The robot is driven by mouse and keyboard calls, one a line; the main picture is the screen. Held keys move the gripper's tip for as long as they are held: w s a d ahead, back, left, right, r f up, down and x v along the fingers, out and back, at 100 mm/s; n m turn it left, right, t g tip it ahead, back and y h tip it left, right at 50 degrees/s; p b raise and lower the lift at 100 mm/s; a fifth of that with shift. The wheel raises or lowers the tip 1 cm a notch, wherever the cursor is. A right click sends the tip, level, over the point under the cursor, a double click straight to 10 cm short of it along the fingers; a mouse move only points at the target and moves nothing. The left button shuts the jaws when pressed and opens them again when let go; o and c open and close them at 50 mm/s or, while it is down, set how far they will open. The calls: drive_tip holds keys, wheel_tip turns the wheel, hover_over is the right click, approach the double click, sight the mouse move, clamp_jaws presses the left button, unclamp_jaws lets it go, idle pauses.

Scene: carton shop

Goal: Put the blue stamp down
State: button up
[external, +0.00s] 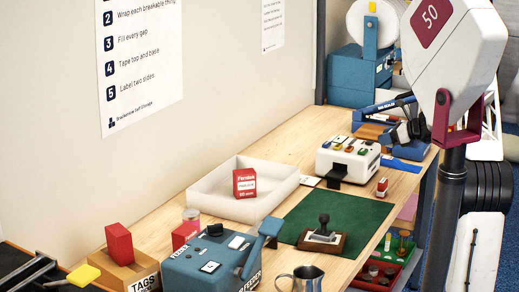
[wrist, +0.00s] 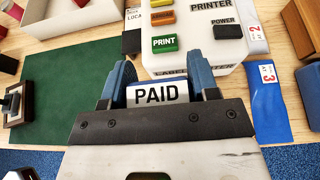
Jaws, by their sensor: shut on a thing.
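My gripper (wrist: 160,88) is shut on the blue stamp (wrist: 161,93), whose white label reads PAID. In the wrist view the stamp sits between the two blue-grey fingers, and its lower part is hidden by the gripper body. In the external view my gripper (external: 410,130) is at the right, near the far end of the bench, and the stamp cannot be made out clearly there. The green mat (external: 345,212) lies on the bench, left of the gripper in the wrist view (wrist: 80,92). A black-handled stamp on a wooden base (external: 322,233) stands on the mat.
The white label printer (external: 347,158) is just beyond the gripper; it also shows in the wrist view (wrist: 200,60). A blue strip (wrist: 262,112) lies to its right. A white tray (external: 215,197) and blue feeder (external: 212,262) stand farther left. Part of the green mat is clear.

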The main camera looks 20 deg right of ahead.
drive_tip(key=s+a+r+n+g+y, duration=0.1)
drive_tip(key=s+a+r+n+g, duration=0.15)
drive_tip(key=s+a, duration=1.05)
drive_tip(key=s+a+n+g+y, duration=0.1)
drive_tip(key=s+a+n+g, duration=0.1)
drive_tip(key=s+a, duration=1)
drive_tip(key=s+a+n+g+y, duration=0.1)
drive_tip(key=s+a+n+g, duration=0.1)
drive_tip(key=s+a, duration=0.95)
drive_tip(key=s+a+f+n+g, duration=0.1)
drive_tip(key=s, duration=0.8)
drive_tip(key=s+a+f+n+g, duration=0.1)
drive_tip(key=s+f+g, duration=0.1)
drive_tip(key=s, duration=0.8)
wheel_tip(320, 180, down, 10)
drive_tip(key=shift+a+r+y, duration=0.15)
drive_tip(key=shift+a+y, duration=0.05)
drive_tip(key=shift+y, duration=0.1)
drive_tip(key=w+a, duration=0.2)
drive_tip(key=w, duration=0.2)
drive_tip(key=w+a+f, duration=0.1)
drive_tip(key=w+a, duration=0.2)
drive_tip(key=w, duration=0.2)
drive_tip(key=w+a, duration=0.3)
drive_tip(key=w, duration=0.1)
drive_tip(key=shift+w+f, duration=0.25)
drive_tip(key=shift+w, duration=0.15)
